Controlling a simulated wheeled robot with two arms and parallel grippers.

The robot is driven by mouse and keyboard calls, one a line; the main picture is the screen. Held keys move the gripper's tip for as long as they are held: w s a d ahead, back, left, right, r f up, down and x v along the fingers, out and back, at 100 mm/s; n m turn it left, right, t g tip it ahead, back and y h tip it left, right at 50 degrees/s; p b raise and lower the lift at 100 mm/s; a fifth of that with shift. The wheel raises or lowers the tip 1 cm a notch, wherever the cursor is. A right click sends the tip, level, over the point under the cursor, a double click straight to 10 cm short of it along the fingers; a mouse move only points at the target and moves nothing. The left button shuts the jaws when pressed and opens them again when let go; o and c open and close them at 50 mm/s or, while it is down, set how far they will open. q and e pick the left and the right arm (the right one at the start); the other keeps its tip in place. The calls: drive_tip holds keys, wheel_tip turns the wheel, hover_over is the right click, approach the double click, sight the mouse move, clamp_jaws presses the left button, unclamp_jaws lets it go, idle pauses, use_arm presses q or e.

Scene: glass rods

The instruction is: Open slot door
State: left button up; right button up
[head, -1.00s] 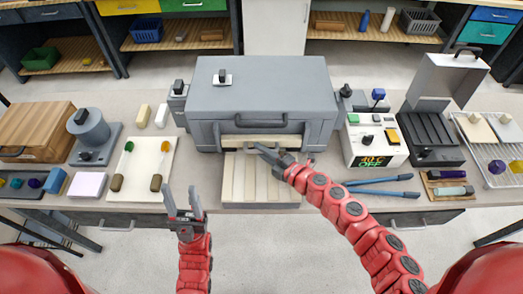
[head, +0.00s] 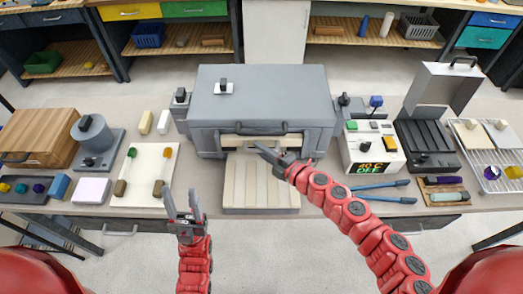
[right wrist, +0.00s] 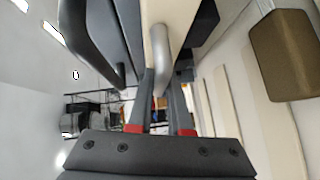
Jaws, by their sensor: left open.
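The slot door (head: 262,141) is a pale strip low in the front of the grey furnace-like box (head: 262,97). It looks closed in the head view. In the right wrist view the pale door (right wrist: 172,14) carries a curved silver handle (right wrist: 160,50). My right gripper (head: 265,151) is at the door's front; in the wrist view its fingers (right wrist: 160,90) lie on either side of the silver handle. Whether they press on it cannot be told.
A slatted pale board (head: 262,194) lies in front of the box, below my right gripper. A dark handle (head: 262,128) sits just above the door.

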drive_tip(key=o, duration=0.5)
drive_tip(key=shift+c, duration=0.2)
drive_tip(key=shift+d, duration=0.15)
drive_tip(key=shift+s+d, duration=0.2)
drive_tip(key=shift+d, duration=0.05)
drive_tip(key=b+v, duration=0.1)
drive_tip(key=v, duration=0.4)
drive_tip(key=shift+s+d+f+b, duration=0.1)
drive_tip(key=shift+s+d+b, duration=0.15)
drive_tip(key=shift+b, duration=0.1)
drive_tip(key=p+v, duration=0.2)
drive_tip(key=v, duration=0.9)
drive_tip(key=shift+s+a, duration=0.1)
drive_tip(key=shift+a, duration=0.1)
